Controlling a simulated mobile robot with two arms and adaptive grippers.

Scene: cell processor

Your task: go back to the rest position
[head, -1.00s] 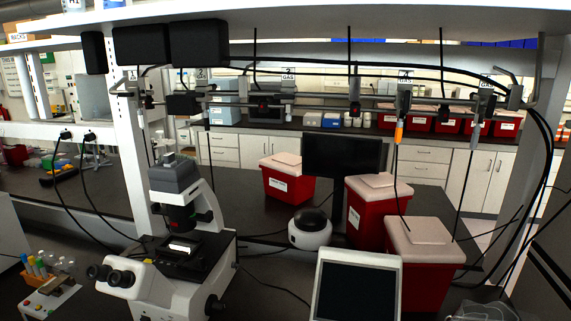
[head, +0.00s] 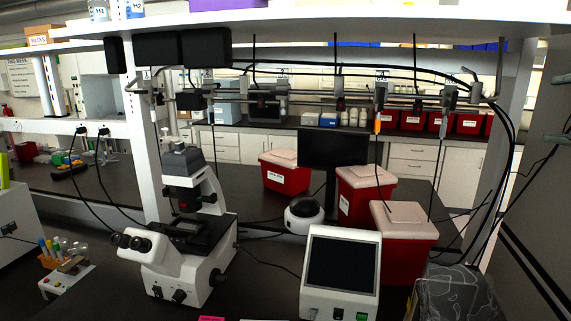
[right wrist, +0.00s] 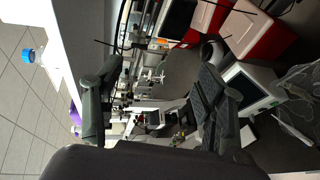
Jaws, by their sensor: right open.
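My right gripper (head: 549,108) shows at the right edge of the head view, with its two grey fingers apart. In the right wrist view my right gripper (right wrist: 160,74) is open, with nothing between its fingers. It is in free air, clear of the bench. My left gripper is not in the head view.
A microscope (head: 180,235) and a white device with a dark screen (head: 342,268) stand on the bench. Red bins (head: 404,250) with pale lids stand behind. A tube rack (head: 50,262) is at left. A shelf (head: 300,22) spans above. A dark wrinkled bag-like thing (head: 455,292) is at lower right.

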